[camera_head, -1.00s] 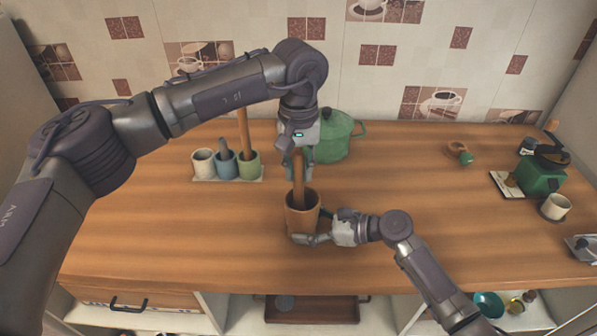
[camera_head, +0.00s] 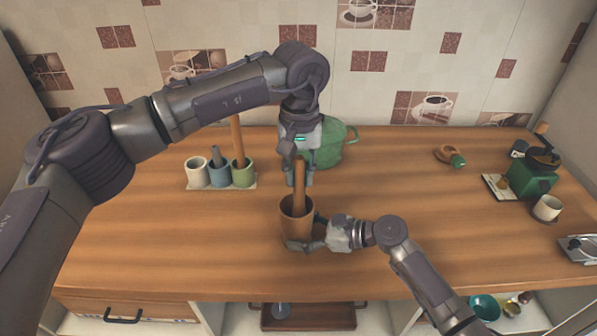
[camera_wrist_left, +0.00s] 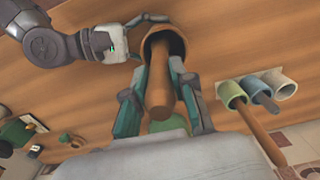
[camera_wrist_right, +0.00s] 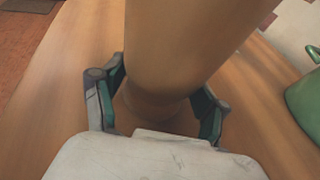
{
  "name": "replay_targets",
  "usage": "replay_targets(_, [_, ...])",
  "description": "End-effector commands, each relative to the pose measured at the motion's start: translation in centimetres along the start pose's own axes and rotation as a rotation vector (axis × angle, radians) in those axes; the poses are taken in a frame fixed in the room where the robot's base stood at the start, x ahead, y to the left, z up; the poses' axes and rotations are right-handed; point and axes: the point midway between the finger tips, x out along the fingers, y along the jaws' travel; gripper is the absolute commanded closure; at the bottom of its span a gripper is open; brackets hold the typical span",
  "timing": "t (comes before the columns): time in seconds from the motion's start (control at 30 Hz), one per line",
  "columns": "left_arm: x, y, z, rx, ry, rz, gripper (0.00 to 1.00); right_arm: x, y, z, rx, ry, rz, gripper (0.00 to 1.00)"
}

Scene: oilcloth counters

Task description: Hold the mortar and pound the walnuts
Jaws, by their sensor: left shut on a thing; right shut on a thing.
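A brown wooden mortar (camera_head: 293,226) stands on the wooden counter, near its front middle. A wooden pestle (camera_head: 299,188) stands nearly upright with its lower end inside the mortar. My left gripper (camera_head: 298,174) is shut on the pestle's upper part, above the mortar; the left wrist view also shows the pestle (camera_wrist_left: 160,88) between its fingers. My right gripper (camera_head: 309,239) is shut around the mortar's lower side from the right; the mortar (camera_wrist_right: 185,45) fills much of the right wrist view. The walnuts are not visible; the mortar's inside is dark and mostly hidden.
Three small cups (camera_head: 220,174) on a tray stand at the left, the green one with a tall wooden stick. A green pot (camera_head: 335,147) stands behind my left gripper. A green grinder (camera_head: 533,180) and a white cup (camera_head: 547,207) stand at the right. The counter between is clear.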

Motion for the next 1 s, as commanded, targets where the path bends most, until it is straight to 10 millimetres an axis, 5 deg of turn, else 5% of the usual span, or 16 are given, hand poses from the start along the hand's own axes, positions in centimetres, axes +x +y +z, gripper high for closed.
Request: replay_targets(1.0, [2.6,0.0,0.0,0.000,0.000,0.000,1.00,0.0,0.0,0.0,0.000,0.000,0.000,0.47])
